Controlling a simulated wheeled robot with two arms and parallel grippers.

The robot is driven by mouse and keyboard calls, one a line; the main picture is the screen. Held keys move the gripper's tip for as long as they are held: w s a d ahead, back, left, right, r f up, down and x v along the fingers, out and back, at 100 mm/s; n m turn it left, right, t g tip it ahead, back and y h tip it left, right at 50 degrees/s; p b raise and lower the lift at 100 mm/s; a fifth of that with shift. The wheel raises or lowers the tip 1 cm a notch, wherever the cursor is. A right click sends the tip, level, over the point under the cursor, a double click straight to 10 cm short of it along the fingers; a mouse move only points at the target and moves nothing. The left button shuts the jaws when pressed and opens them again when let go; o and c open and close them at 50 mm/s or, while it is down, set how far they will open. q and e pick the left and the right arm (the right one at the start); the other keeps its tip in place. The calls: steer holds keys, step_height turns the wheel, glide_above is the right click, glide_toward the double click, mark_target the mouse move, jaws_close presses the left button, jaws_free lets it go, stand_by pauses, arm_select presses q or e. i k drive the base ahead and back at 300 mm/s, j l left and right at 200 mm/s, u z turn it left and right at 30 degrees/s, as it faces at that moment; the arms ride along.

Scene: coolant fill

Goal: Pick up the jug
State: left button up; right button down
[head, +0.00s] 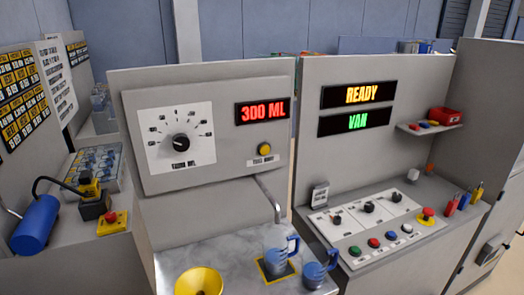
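A blue see-through jug (275,262) stands upright on a dark, yellow-edged square pad (263,276) under the spout, its handle to the right. A second blue jug-like vessel (314,277) stands just to the right of it, nearer the front edge, also with a handle to its right. Neither of my grippers is in view, and nothing holds the jugs.
A metal spout (268,200) hangs over the pad from the grey dispenser (235,175), whose display reads 300 ML. A yellow funnel (199,282) sits at the front left of the counter (225,250). A control console (375,225) stands on the right, its displays reading READY and VAN.

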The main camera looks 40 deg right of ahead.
mark_target(275, 243)
steer(key=z, duration=1.2)
